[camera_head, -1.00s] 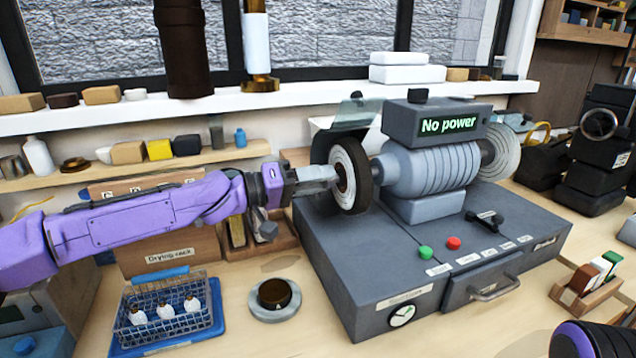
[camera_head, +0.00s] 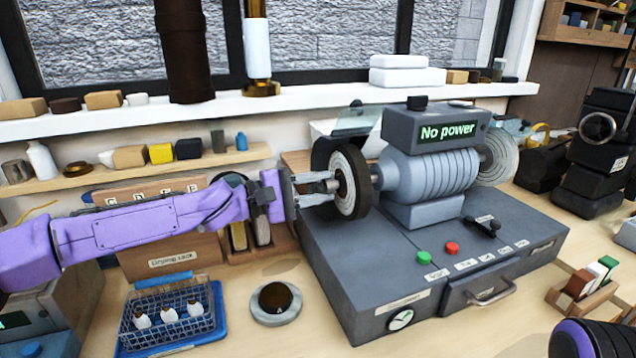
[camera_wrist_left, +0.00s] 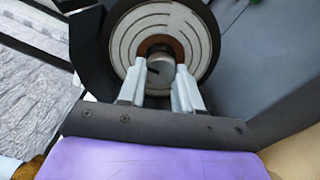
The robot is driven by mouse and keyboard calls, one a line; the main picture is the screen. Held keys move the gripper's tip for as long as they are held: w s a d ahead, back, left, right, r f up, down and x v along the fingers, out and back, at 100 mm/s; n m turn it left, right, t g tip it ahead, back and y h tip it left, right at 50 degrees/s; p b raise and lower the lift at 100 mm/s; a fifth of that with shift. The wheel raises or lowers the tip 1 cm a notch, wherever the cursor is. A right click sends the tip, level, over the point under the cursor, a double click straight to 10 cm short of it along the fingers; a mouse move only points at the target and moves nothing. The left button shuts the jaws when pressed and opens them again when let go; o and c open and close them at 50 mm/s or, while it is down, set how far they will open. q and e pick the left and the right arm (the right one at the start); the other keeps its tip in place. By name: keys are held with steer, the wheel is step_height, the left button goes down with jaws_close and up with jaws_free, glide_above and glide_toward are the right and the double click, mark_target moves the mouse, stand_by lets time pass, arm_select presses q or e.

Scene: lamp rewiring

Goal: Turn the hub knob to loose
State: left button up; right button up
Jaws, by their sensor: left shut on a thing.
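The hub knob (camera_wrist_left: 159,68) is a small grey round knob with a dark mark, at the centre of the wheel (camera_wrist_left: 135,38) in the left wrist view. A brown ring surrounds it. My left gripper (camera_wrist_left: 165,78) has one finger on each side of the knob and is shut on it. In the head view the left gripper (camera_head: 335,184) reaches the near-left face of the wheel (camera_head: 352,203), which sits on the left of the grey grinder (camera_head: 428,176). The fingers mostly hide the knob there. My right gripper is out of view.
The grinder's display (camera_head: 447,131) reads "No power". A green button (camera_head: 424,257) and a red button (camera_head: 452,248) are on its base. A blue wire basket (camera_head: 168,312) and a round dish (camera_head: 276,302) stand in front on the bench. A clear guard is above the wheel.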

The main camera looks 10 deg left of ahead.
arm_select(q)
steer(key=n+p, duration=0.1)
steer(key=n, duration=0.3)
steer(key=shift+n+p, duration=0.35)
steer(key=shift+n, duration=0.05)
steer(key=shift+f, duration=0.1)
stand_by(0.3)
steer(key=o, duration=1)
steer(key=shift+o, duration=0.2)
steer(key=shift+s+a, duration=0.1)
steer(key=p+v, duration=0.1)
steer(key=v, duration=0.9)
steer(key=shift+s+a, duration=0.15)
